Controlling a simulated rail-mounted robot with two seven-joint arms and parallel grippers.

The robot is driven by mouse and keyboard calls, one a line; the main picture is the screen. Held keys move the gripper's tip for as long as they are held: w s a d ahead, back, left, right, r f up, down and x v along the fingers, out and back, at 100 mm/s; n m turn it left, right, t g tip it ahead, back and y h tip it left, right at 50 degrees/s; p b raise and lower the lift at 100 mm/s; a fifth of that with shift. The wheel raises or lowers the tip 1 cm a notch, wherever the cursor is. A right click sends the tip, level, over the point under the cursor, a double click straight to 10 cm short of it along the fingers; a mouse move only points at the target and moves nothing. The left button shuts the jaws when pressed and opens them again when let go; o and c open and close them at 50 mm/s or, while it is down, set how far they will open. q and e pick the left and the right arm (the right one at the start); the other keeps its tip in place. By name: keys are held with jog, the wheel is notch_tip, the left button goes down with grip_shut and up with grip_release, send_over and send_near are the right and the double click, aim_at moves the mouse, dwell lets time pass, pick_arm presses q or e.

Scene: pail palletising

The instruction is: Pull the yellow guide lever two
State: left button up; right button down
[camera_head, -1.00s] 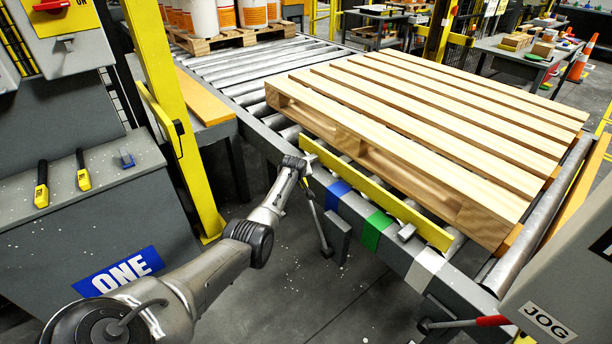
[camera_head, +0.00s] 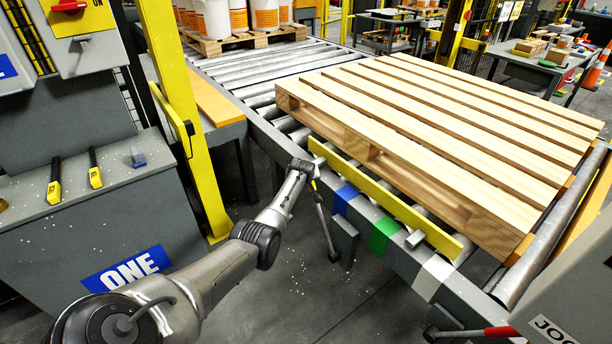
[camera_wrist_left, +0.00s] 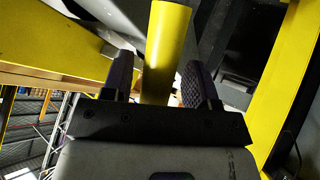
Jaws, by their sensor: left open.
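My left gripper (camera_head: 308,170) is at the near edge of the roller conveyor, by the left end of the yellow guide bar (camera_head: 385,203). In the left wrist view, its two dark fingers (camera_wrist_left: 157,82) are open, with a yellow cylindrical handle (camera_wrist_left: 167,45) between them. I cannot tell whether either finger touches the handle. In the head view, a thin grey lever with a black knob (camera_head: 333,256) hangs just below the gripper, with a small yellow part near its top. The arm partly hides this spot. My right gripper is not in view.
A wooden pallet (camera_head: 440,130) lies on the rollers behind the guide bar. Blue, green and white bands mark the conveyor edge (camera_head: 400,255). A yellow post (camera_head: 180,110) stands left of my arm. A red-handled lever (camera_head: 490,332) is at lower right.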

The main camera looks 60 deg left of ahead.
pick_arm(q)
jog(key=shift+s+d+r+p, duration=0.1)
jog(key=shift+d+r+p, duration=0.05)
jog(key=shift+r+p, duration=0.25)
jog(key=p+v, duration=0.8)
jog(key=v, duration=0.4)
jog(key=shift+s+d, duration=0.25)
jog(key=shift+s, duration=0.15)
jog(key=shift+r, duration=0.1)
